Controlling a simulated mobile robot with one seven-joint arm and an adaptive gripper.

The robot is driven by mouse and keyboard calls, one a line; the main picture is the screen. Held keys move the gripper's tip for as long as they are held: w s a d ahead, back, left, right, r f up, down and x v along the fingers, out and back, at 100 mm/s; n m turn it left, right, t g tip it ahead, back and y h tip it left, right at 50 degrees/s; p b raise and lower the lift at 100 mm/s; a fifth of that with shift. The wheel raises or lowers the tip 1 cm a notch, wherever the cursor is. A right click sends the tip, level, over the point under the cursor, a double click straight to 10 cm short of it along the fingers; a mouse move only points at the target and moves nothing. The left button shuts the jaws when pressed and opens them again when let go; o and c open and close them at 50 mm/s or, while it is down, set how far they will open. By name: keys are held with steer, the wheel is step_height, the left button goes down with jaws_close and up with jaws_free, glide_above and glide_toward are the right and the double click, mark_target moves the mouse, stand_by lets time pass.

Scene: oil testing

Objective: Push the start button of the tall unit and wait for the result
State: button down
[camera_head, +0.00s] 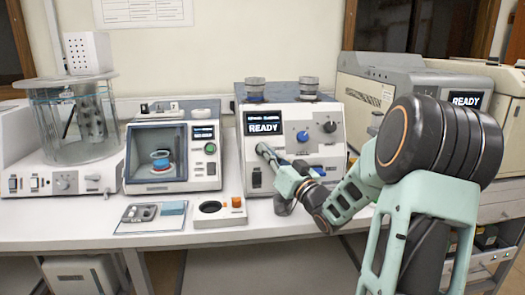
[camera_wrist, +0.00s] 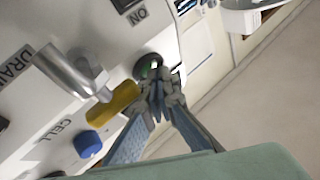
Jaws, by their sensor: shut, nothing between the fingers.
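The tall unit (camera_head: 318,117) is a white bench instrument with two metal caps on top, and its display reads READY (camera_head: 264,128). My gripper (camera_head: 263,149) reaches from the right to the unit's front, just under the display. In the wrist view my gripper (camera_wrist: 160,78) has its fingers together with nothing between them. The button is hidden in the head view.
Beside the button are a metal spout with a yellow handle (camera_wrist: 112,104) and a blue knob (camera_wrist: 87,144). A smaller windowed tester (camera_head: 170,157) and glass bath (camera_head: 75,122) stand left. A grey instrument (camera_head: 400,88) stands right. A small tray (camera_head: 150,217) lies in front.

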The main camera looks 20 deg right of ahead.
stand_by(0.5)
steer(key=shift+s+a+r, duration=0.2)
steer(key=shift+s+r, duration=0.1)
steer(key=shift+s, duration=0.3)
steer(key=s, duration=0.1)
steer(key=s+a+r+p, duration=0.1)
steer(key=s, duration=0.1)
steer(key=s+r+p, duration=0.1)
steer(key=shift+s+a, duration=0.15)
steer(key=shift+s, duration=0.05)
steer(key=shift+w, duration=0.1)
stand_by(0.7)
